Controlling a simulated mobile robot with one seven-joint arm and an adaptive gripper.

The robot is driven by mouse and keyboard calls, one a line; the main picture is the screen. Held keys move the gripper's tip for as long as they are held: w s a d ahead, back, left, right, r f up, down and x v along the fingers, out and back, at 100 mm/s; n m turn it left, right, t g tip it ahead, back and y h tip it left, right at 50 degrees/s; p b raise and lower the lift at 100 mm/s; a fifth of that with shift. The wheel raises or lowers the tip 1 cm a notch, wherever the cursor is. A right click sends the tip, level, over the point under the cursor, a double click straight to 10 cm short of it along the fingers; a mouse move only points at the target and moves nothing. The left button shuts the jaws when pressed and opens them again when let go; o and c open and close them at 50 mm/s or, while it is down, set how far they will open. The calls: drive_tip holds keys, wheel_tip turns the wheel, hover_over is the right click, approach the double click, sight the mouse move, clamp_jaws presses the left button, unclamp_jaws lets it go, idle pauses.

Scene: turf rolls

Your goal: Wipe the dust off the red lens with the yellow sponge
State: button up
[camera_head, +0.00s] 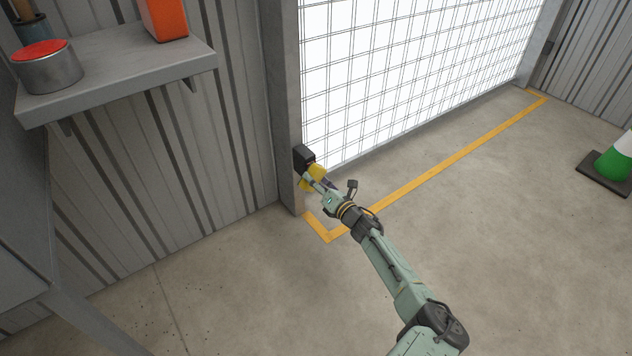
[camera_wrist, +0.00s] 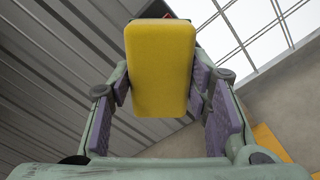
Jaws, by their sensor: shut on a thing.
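The yellow sponge (camera_head: 314,172) is held in my gripper (camera_head: 318,182) at the grey door post. In the wrist view the sponge (camera_wrist: 160,65) stands upright between the two purple-padded fingers of my gripper (camera_wrist: 160,88). A small black box (camera_head: 304,154) is fixed to the post, right by the sponge. A thin red and dark edge shows just behind the sponge's top in the wrist view; it may be the lens. The sponge hides most of the box's front, so I cannot tell whether it touches the lens, and no dust is visible.
A wall shelf (camera_head: 120,62) at upper left holds a metal tin with a red top (camera_head: 46,66) and an orange box (camera_head: 163,18). A bright gridded door (camera_head: 400,70) stands right of the post. A green and white cone (camera_head: 614,165) is far right. The middle floor is clear.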

sight(323, 173)
drive_tip(key=shift+b+x, duration=0.7)
drive_tip(key=shift+x, duration=0.2)
drive_tip(key=shift+d, duration=0.1)
drive_tip(key=shift+w+d+f+b, duration=0.2)
drive_tip(key=shift+w+d+b, duration=0.3)
drive_tip(key=shift+d+b, duration=0.35)
drive_tip(key=shift+w+d+r+b, duration=0.15)
drive_tip(key=shift+w+d+b, duration=0.4)
drive_tip(key=shift+d+b, duration=0.25)
drive_tip(key=shift+a, duration=0.1)
